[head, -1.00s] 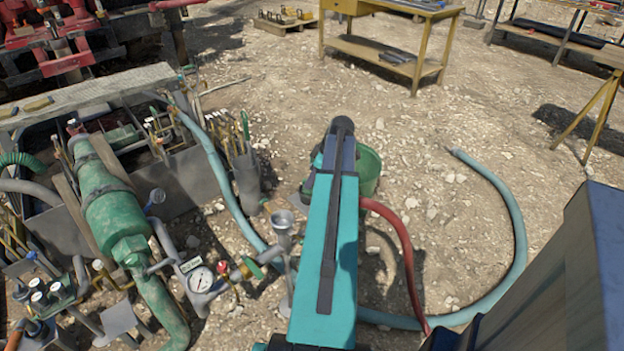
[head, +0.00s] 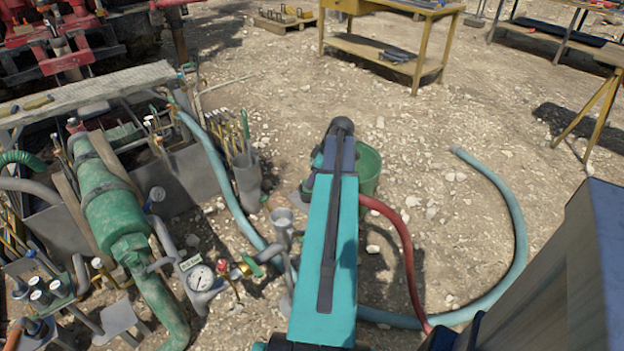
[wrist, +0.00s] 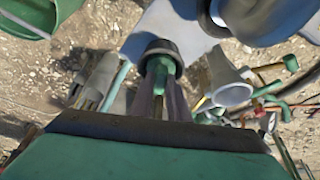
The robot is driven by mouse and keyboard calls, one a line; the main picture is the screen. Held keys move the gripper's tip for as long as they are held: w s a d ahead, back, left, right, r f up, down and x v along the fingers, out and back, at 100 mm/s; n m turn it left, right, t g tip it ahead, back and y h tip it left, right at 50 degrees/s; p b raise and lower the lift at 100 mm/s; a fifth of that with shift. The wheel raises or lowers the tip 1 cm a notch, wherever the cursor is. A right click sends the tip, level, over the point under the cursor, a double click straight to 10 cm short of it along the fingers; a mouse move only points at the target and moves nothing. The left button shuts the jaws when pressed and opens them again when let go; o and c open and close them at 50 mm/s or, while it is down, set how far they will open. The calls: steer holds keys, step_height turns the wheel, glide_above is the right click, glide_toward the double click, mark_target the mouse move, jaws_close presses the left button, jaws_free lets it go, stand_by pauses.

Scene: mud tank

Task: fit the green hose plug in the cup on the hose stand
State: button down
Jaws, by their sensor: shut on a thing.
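My gripper (wrist: 161,98) is shut on the green hose plug (wrist: 160,67) in the wrist view. The plug's far end sits inside a dark round ring; I cannot tell whether that ring is part of the plug or of something behind it. A grey flared cup (wrist: 228,88) shows to the right of the plug, apart from it. In the head view a grey cup (head: 281,218) on a post stands just left of my arm, likely the cup on the hose stand. My arm hides the gripper and plug there.
A green bucket (head: 368,170) stands behind my arm, with a red hose (head: 402,240) and blue hose (head: 519,235) to the right. A grey holder of rods (head: 247,180) and a pressure gauge (head: 201,278) stand left. Open gravel lies beyond.

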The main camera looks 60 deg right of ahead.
steer(key=c, duration=1.6)
jaws_free()
steer(key=v, duration=1.3)
steer(key=shift+s+r, duration=0.25)
steer(key=shift+r, duration=0.05)
